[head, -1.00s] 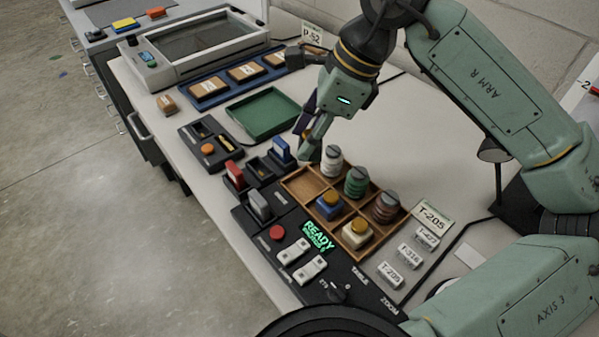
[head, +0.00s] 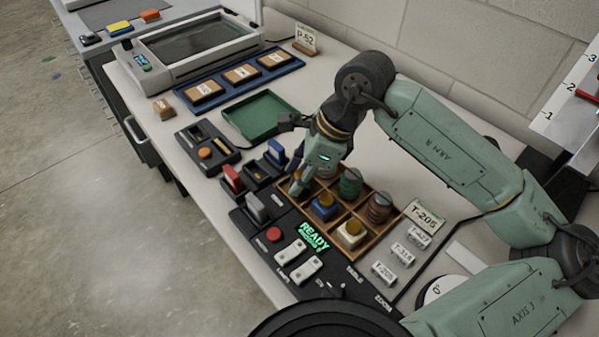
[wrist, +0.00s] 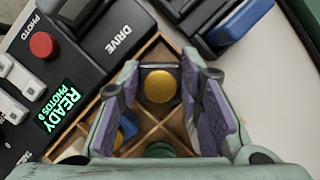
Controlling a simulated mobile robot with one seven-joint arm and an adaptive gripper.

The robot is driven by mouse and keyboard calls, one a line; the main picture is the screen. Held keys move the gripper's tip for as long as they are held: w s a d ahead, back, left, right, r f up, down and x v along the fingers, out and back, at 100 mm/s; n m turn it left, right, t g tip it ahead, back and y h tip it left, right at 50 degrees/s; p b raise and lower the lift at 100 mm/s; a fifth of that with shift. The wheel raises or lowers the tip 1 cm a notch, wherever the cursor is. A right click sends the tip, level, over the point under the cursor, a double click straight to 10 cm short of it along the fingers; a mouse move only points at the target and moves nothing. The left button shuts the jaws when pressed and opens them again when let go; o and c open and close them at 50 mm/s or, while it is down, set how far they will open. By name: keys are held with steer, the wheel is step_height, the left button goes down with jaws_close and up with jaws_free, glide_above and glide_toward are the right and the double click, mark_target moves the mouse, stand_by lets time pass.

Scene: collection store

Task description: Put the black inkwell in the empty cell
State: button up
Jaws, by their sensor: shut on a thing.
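My gripper (head: 300,182) is low over the left end of the wooden divided tray (head: 386,236), at the empty cell, which it mostly hides. In the wrist view my gripper (wrist: 165,95) is shut on the black inkwell (wrist: 160,84), whose round gold stopper faces the camera. Tray dividers show around and below it. I cannot tell whether the inkwell touches the cell floor. A blue inkwell (head: 323,207) and a white inkwell (head: 350,233) stand in the front cells. A green-banded jar (head: 351,182) and a brown-banded jar (head: 378,206) stand in the back cells.
A black control panel (head: 275,262) with switches and a green READY display borders the tray's front. Red and blue stamp-like blocks (head: 232,178) stand just left of my gripper. Label blocks (head: 403,254) lie to the right. A green tray (head: 262,105) lies behind, left.

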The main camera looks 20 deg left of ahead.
steer(key=shift+f+b, duration=0.2)
steer(key=shift+b, duration=0.1)
steer(key=o, duration=0.9)
steer(key=shift+r, duration=0.1)
steer(key=v, duration=1.2)
steer(key=shift+r+b, duration=0.15)
steer(key=shift+b, duration=0.25)
